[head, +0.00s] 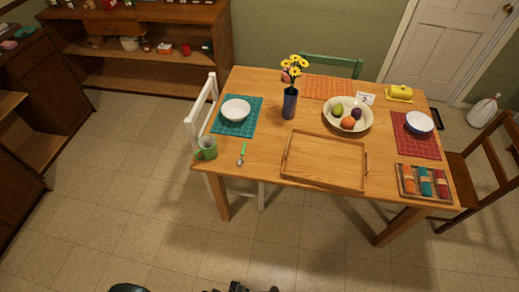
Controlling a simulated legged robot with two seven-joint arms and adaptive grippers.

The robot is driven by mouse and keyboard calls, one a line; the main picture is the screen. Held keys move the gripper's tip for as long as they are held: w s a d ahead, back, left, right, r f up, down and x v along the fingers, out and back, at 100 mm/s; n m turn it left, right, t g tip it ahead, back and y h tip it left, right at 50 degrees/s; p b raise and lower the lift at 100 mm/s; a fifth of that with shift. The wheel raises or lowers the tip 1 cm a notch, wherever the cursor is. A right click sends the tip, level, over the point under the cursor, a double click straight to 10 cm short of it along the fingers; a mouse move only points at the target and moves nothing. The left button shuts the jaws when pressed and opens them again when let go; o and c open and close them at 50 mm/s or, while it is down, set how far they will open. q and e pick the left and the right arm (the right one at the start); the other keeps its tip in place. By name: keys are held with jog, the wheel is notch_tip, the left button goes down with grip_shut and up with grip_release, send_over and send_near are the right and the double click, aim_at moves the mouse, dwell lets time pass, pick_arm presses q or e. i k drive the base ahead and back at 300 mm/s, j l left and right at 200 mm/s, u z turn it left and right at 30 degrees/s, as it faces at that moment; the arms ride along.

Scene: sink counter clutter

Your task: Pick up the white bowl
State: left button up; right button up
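A white bowl (236,108) stands upright on a teal placemat (220,127) at the left end of the wooden table. Another bowl (419,122), white inside with a bluish outer side, stands on a red placemat (428,147) at the right end. A larger cream bowl (333,121) in the middle holds several fruits. Only dark parts of my own body show at the bottom edge, cut off by the frame. They are well apart from the table and both bowls. I cannot make out gripper fingers in them, and nothing of mine shows at the right.
On the wooden table (263,144) are a green mug (206,148), a green-handled spoon (242,153), a dark vase (289,104) of yellow flowers, a wooden tray (324,160) and a napkin tray. Chairs, including a white one (198,113), surround it. The tiled floor in front is clear.

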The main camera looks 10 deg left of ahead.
aim_at(235, 110)
jog(key=u, duration=0.7)
jog(key=i+j+z, duration=0.2)
jog(key=j, duration=0.3)
jog(key=k, duration=0.1)
